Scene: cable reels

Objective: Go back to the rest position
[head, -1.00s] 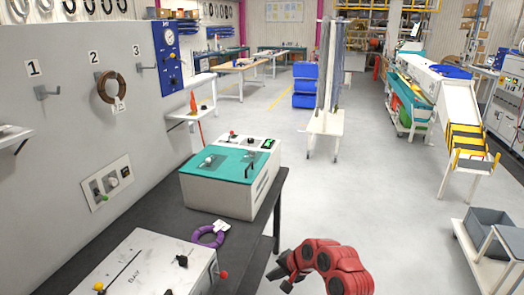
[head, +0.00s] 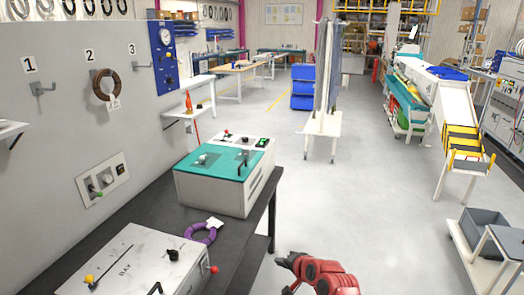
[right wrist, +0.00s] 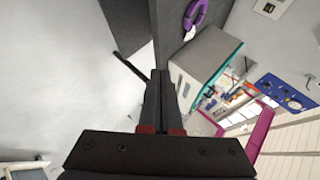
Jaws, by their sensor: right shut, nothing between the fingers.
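My right gripper (head: 283,262) is at the bottom of the head view, at the end of my red arm. It is beside the dark bench (head: 258,218), over the floor, and apart from the bench things. In the right wrist view its dark fingers (right wrist: 160,78) are together with nothing between them. A purple ring (head: 201,234) with a white tag lies on the bench, and it also shows in the right wrist view (right wrist: 196,14). A brown ring (head: 106,83) hangs on hook 2. Hooks 1 and 3 are bare. My left gripper is out of view.
A teal-topped machine (head: 222,172) and a white box with knobs (head: 130,264) stand on the bench. A grey-bin trolley (head: 482,226) is at the lower right. A white cart (head: 322,126) with upright panels stands ahead. The floor between is clear.

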